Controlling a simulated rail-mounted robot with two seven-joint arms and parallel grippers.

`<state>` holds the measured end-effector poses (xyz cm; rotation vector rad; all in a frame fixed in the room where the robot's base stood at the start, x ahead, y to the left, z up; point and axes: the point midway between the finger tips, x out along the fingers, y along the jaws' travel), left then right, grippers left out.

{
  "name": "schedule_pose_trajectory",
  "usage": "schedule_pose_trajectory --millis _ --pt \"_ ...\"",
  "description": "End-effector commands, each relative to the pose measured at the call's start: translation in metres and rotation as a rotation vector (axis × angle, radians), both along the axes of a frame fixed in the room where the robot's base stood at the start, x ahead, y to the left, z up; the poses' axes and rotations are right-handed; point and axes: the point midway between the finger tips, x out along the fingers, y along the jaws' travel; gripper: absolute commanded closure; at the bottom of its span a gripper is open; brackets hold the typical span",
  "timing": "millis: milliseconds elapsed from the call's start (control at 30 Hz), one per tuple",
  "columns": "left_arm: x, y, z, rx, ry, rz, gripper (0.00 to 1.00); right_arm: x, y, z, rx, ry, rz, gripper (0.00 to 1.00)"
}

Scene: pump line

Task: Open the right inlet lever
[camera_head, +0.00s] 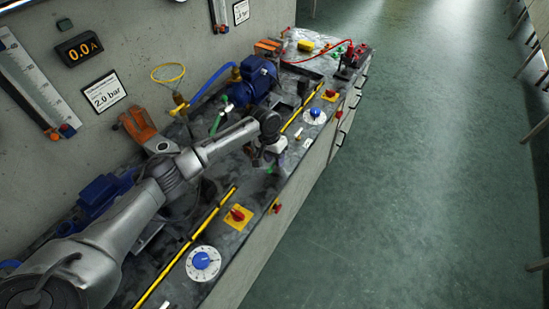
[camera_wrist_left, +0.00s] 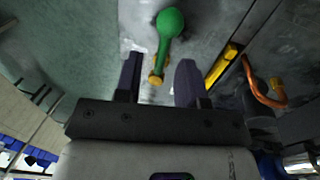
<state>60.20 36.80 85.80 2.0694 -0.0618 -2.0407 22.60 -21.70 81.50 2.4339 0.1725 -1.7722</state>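A green lever (camera_wrist_left: 168,28) with a rounded end and a brass-coloured fitting (camera_wrist_left: 155,78) shows in the left wrist view. My left gripper (camera_wrist_left: 160,72) is open, with its fingers apart on either side of the fitting in that picture; I see no clear contact. In the head view my left gripper (camera_head: 266,160) is over the front part of the bench, with a small green patch (camera_head: 270,170) just below it. Another green handle (camera_head: 217,122) stands behind my arm, near the blue pump (camera_head: 260,80). Which green part is the right inlet lever I cannot tell for sure. My right gripper is not in view.
Yellow panels with red knobs (camera_head: 237,216) and round white dials with blue knobs (camera_head: 203,262) line the bench front. A yellow rail (camera_head: 190,245) runs along the bench. An orange clamp-like part (camera_head: 138,124) stands near the wall. The floor (camera_head: 400,200) at right is clear.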

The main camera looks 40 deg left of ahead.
Motion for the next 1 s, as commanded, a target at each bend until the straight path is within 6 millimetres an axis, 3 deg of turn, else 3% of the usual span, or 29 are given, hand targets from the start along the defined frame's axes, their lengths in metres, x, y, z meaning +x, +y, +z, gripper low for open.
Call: schedule_pose_trajectory --millis 167,533,1000 --pt "-0.0001 -0.0001 -0.0001 0.000 0.000 0.000 0.64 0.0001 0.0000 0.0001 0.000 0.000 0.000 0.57" --pt "-0.0001 -0.0002 0.0001 0.000 0.000 0.000 0.99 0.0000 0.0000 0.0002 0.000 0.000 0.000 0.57" --pt "-0.0001 -0.0002 0.0013 0.000 0.001 0.004 1.00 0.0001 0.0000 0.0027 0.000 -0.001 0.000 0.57"
